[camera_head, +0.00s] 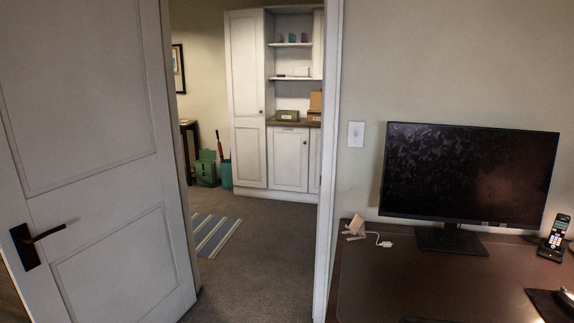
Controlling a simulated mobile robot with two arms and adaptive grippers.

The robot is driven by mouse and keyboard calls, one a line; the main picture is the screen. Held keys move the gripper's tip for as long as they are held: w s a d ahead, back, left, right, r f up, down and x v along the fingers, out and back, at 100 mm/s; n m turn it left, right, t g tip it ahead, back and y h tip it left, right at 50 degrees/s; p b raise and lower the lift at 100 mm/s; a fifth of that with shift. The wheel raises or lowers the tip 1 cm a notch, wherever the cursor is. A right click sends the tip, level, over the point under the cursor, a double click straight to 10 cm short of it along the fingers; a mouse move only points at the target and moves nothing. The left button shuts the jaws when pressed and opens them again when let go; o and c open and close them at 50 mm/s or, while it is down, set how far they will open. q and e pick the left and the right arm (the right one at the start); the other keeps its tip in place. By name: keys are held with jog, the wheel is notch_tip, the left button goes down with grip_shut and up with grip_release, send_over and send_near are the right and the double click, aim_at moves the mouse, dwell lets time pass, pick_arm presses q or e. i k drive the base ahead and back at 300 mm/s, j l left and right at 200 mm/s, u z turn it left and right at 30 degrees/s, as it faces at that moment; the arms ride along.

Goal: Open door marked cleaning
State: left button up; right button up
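A white panelled room door (95,150) stands swung open at the left, with a dark lever handle (35,243) on it. Through the doorway, a white cabinet stands against the far wall of the other room. It has a tall door (247,100) with a small dark knob, and a lower door (289,158) under a wooden counter. I can read no "cleaning" marking on any door from here. Neither of my grippers is in view.
The doorway is open onto carpet (250,255) with a striped rug (214,234). A dark desk (400,285) at the right carries a monitor (468,172) and a phone (555,238). Green bins (206,167) stand left of the cabinet. Shelves (292,78) hold small items.

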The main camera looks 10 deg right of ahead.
aim_at(288, 146)
jog(key=i+j+u, duration=0.6)
jog(key=i, duration=0.35)
jog(key=i+z, duration=0.15)
jog(key=i, duration=0.4)
jog(key=i+j+z, duration=0.2)
jog(key=i, duration=0.35)
jog(key=i+l+z, duration=0.2)
jog(key=i+z, duration=0.25)
jog(key=i, duration=0.55)
jog(key=i+j+z, duration=0.1)
jog(key=i+z, duration=0.4)
jog(key=i, duration=0.5)
